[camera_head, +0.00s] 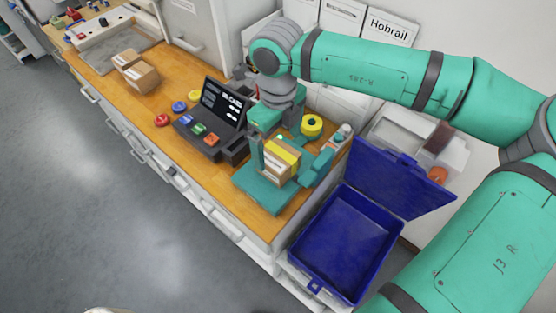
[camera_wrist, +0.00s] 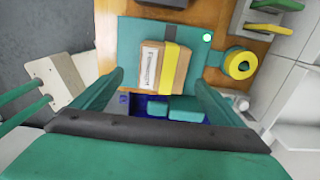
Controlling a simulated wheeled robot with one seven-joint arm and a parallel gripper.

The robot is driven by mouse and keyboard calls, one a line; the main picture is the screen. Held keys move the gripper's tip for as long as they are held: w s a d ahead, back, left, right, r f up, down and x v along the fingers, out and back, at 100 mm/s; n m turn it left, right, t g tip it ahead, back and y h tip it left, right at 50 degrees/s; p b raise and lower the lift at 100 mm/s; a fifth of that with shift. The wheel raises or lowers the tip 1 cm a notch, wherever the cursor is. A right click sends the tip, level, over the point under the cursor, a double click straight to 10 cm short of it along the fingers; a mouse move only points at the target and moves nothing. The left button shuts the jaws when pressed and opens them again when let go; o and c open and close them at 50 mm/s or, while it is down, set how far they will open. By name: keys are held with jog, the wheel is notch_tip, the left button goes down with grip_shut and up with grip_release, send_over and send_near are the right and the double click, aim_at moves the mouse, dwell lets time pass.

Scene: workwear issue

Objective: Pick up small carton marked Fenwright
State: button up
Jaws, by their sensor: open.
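The small carton (camera_head: 283,180) is brown with a yellow band and a white label. It sits on a teal platform (camera_head: 256,192) near the near end of the wooden counter. In the wrist view the carton (camera_wrist: 150,82) lies between my fingers, its label to the left of the yellow band; the label's print is too small to read surely. My gripper (camera_head: 287,166) is open and points down over the carton, one finger on each side. In the wrist view my gripper (camera_wrist: 159,80) shows gaps between its fingers and the carton.
An open blue crate (camera_head: 345,240) stands right of the counter's end. A black display (camera_head: 224,105) with coloured buttons is left of the platform. A yellow roll (camera_head: 311,126) is behind it. Other brown cartons (camera_head: 140,76) lie farther along the counter. Floor at left is clear.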

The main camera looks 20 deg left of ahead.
aim_at(279, 155)
jog(key=shift+w+a+f, duration=0.1)
jog(key=shift+w+f, duration=0.05)
jog(key=shift+f, duration=1.8)
jog(key=shift+w+f, duration=0.1)
jog(key=shift+f, duration=1.8)
jog(key=shift+c, duration=0.7)
jog(key=c, duration=1.2)
jog(key=shift+r, duration=0.1)
jog(key=shift+c, duration=0.2)
